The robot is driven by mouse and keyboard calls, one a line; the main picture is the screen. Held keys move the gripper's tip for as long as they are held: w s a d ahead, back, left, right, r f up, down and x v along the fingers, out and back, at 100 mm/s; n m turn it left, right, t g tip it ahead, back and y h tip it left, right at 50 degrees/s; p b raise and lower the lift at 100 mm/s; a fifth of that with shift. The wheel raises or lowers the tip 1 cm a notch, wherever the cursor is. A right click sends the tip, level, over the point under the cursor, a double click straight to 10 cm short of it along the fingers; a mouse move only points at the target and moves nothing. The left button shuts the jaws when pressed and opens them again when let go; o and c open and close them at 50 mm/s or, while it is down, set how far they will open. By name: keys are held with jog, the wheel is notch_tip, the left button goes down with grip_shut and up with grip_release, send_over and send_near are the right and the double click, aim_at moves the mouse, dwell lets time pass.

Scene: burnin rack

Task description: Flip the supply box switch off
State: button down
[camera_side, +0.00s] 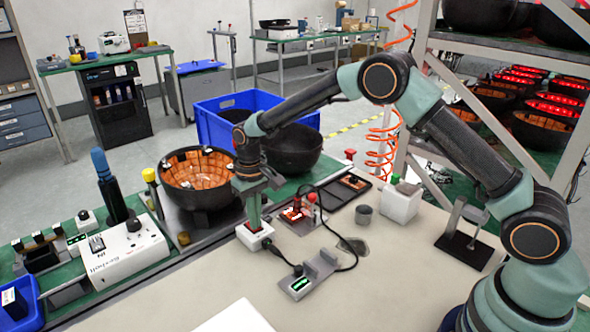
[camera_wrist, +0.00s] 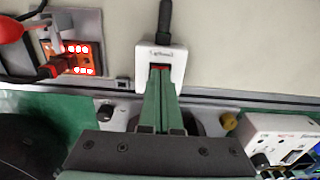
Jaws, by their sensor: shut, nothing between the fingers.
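The supply box (camera_side: 246,241) is a small white box on the bench edge, below my gripper. In the wrist view the supply box (camera_wrist: 173,52) shows a printed label and a dark cable at its far end. Its red switch (camera_wrist: 159,67) shows just past my fingertips and is partly hidden by them. My gripper (camera_side: 254,226) points down over the box, shut and empty. In the wrist view the green fingers of my gripper (camera_wrist: 160,75) lie together at the switch. I cannot tell whether they touch it, or which way the switch is set.
A red-lit board (camera_side: 292,214) with red clamps sits just right of the box. A black bowl with an orange lining (camera_side: 200,180) stands to the left. A grey connector block (camera_side: 315,272) and its cable lie in front. The beige bench is clear toward the front right.

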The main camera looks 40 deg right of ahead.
notch_tip(320, 180, up, 7)
dwell(1.0)
jog(key=shift+r, duration=0.1)
jog(key=s+d+r+t, duration=0.3)
jog(key=s+d+r, duration=0.3)
jog(key=s+r, duration=0.55)
jog(key=s+d+r+t, duration=0.1)
jog(key=s+d, duration=0.1)
jog(key=s, duration=0.3)
jog(key=s+d+r+t, duration=0.1)
jog(key=s+d, duration=0.1)
jog(key=s, duration=0.4)
jog(key=shift+d+t, duration=0.25)
jog(key=shift+t, duration=0.05)
